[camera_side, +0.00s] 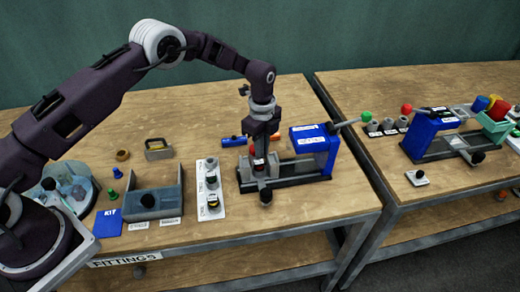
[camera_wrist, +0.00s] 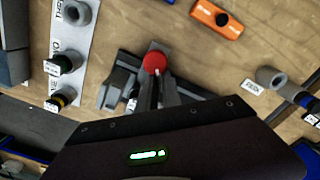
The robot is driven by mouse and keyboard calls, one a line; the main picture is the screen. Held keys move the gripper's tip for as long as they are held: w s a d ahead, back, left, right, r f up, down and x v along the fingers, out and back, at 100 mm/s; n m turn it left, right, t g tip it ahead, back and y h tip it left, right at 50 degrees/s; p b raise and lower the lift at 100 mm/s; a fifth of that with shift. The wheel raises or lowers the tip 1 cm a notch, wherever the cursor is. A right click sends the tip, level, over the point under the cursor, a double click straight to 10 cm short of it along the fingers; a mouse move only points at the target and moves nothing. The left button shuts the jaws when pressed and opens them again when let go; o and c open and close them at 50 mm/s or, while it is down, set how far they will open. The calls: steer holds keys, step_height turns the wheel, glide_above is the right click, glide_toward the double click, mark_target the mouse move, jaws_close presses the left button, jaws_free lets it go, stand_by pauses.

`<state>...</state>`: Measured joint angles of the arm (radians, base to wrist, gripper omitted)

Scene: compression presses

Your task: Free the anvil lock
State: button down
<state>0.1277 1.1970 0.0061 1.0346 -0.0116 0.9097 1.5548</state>
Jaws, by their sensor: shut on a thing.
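The near press has a blue head (camera_side: 314,147) over a dark base (camera_side: 303,173), with a lever ending in a green knob (camera_side: 366,117). A black knob (camera_side: 266,196) stands at the front of its left end; I cannot tell whether this is the anvil lock. My gripper (camera_side: 260,160) points down over the press's left end. It is shut on a small piece with a round red top (camera_wrist: 154,62), seen between the fingers in the wrist view. The piece's lower part is mostly hidden in the side view, so I cannot tell whether it is seated.
A white rack (camera_side: 210,190) with several fittings stands left of the press. A grey open bin (camera_side: 155,198) is further left. A second press (camera_side: 432,133) stands on the right bench, beyond a gap.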

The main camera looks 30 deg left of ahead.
steer(key=n, duration=0.2)
steer(key=w+n, duration=0.1)
steer(key=a+n, duration=0.1)
steer(key=n, duration=0.1)
steer(key=shift+w+n, duration=0.3)
steer(key=shift+w+a+n, duration=0.15)
steer(key=shift+n, duration=0.95)
steer(key=shift+w+a+n, duration=0.15)
steer(key=shift+n, duration=0.95)
steer(key=c, duration=1.4)
jaws_free()
steer(key=shift+s, duration=0.1)
steer(key=shift+c, duration=0.2)
steer(key=shift+d, duration=0.1)
